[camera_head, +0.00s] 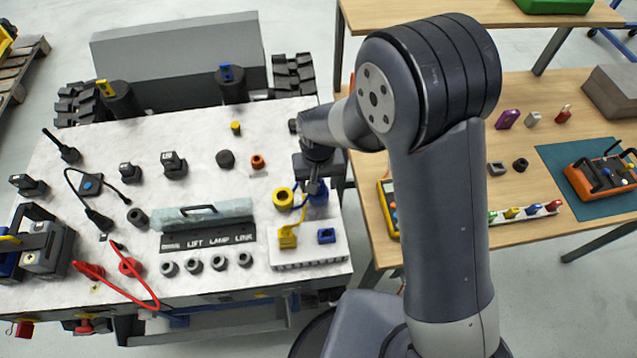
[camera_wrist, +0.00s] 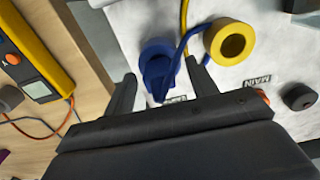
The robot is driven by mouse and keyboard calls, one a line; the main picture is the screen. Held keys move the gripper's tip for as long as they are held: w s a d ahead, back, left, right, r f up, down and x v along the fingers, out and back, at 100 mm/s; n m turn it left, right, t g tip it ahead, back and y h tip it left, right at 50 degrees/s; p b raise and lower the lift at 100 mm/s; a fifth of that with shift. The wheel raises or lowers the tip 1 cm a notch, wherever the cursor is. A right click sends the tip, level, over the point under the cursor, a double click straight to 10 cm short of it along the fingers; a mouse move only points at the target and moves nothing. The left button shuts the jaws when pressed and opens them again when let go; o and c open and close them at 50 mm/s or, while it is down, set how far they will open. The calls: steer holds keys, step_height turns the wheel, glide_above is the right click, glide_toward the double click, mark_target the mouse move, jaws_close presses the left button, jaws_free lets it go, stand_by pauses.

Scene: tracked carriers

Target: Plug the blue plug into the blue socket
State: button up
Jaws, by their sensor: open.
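My gripper (camera_head: 313,182) is open above the right part of the white worktop. In the wrist view my gripper (camera_wrist: 162,84) has one finger on each side of the blue plug (camera_wrist: 157,78), and I see a gap at each side. A blue cable runs from near the plug. The plug stands at a round blue ring (camera_wrist: 158,46); whether it sits inside it is unclear. In the head view the blue plug (camera_head: 318,196) is partly hidden by my gripper. The blue socket (camera_head: 326,236) is on a white block, with a dark opening on top, beside a yellow plug (camera_head: 287,236).
A yellow ring (camera_head: 283,199) stands close to the left of the blue plug. A pale blue handled bar (camera_head: 205,214) and several dark round sockets lie farther left. A wooden table (camera_head: 465,225) at the right holds a yellow meter (camera_wrist: 32,65).

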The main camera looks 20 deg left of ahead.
steer(key=shift+f, duration=0.4)
steer(key=c, duration=1.1)
